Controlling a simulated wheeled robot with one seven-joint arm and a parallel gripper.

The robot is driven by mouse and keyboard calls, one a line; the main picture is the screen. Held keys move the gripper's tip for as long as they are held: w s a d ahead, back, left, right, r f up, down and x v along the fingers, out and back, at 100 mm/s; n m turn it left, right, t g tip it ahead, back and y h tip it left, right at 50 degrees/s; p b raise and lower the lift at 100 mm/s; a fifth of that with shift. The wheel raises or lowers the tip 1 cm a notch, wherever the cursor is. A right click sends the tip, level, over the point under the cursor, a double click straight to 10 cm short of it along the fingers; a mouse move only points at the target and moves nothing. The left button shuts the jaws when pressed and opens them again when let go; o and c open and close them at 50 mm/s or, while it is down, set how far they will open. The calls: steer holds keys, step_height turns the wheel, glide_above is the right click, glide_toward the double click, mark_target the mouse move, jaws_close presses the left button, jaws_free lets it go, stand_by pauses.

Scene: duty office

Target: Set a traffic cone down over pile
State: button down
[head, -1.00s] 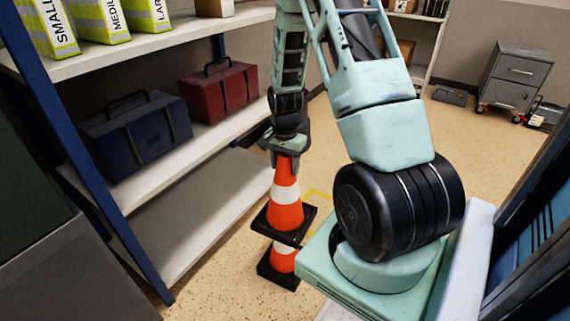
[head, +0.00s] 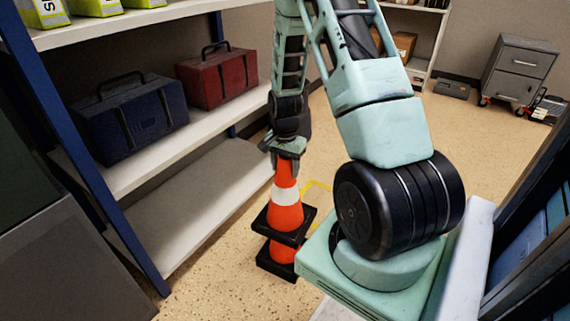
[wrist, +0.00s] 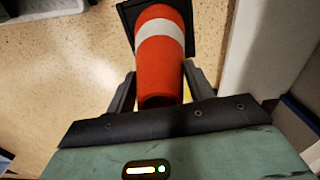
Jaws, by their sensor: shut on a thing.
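An orange traffic cone (head: 286,192) with a white band and a black square base is upright in my gripper (head: 285,157). The gripper is shut on the cone's top. In the wrist view the cone (wrist: 160,66) sits between the two fingers of my gripper (wrist: 158,92). Directly under it, the pile (head: 284,250) shows as an orange cone body on a black base on the floor. The held cone's base is around the lower cone's upper part, with orange still showing between the two bases. The lower cone's top is hidden inside the held cone.
A shelf unit on the left holds a blue toolbox (head: 130,115) and a red toolbox (head: 217,76); its lower shelf (head: 195,200) is empty. A grey drawer cabinet (head: 518,70) stands at the back right. Yellow floor tape (head: 318,187) shows behind the cones.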

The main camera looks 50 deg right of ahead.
steer(key=shift+f+b, duration=3.7)
steer(key=shift+f, duration=3.35)
steer(key=shift+c, duration=2.4)
jaws_free()
step_height(320, 180, up, 17)
steer(key=p, duration=0.7)
steer(key=shift+r, duration=0.15)
